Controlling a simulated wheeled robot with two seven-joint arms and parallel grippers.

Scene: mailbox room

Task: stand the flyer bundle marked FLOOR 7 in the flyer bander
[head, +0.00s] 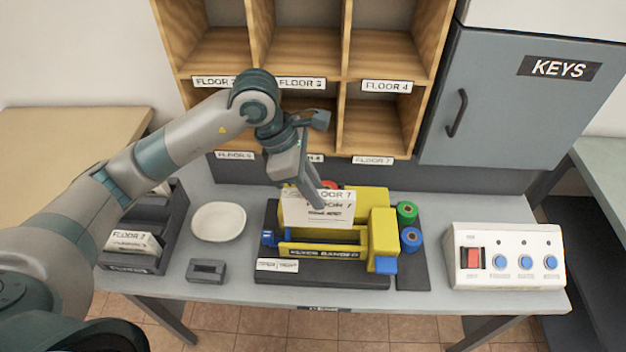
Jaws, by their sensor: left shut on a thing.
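My left gripper (309,193) is shut on the flyer bundle (296,211), a white stack whose top reads FLOOR 7. The bundle is upright at the yellow flyer bander (383,232), behind its front bar. Whether its lower edge rests in the bander or hangs just above it I cannot tell. The bander stands on a dark base with a label plate at its front left. My right gripper is not in view.
A dark rack (172,222) at the left holds another bundle marked FLOOR 7 (133,242). A white dish (218,222), a small grey block (206,271), green and blue rolls (408,225) and a white switch box (505,257) stand on the table. Wooden pigeonholes (342,80) rise behind.

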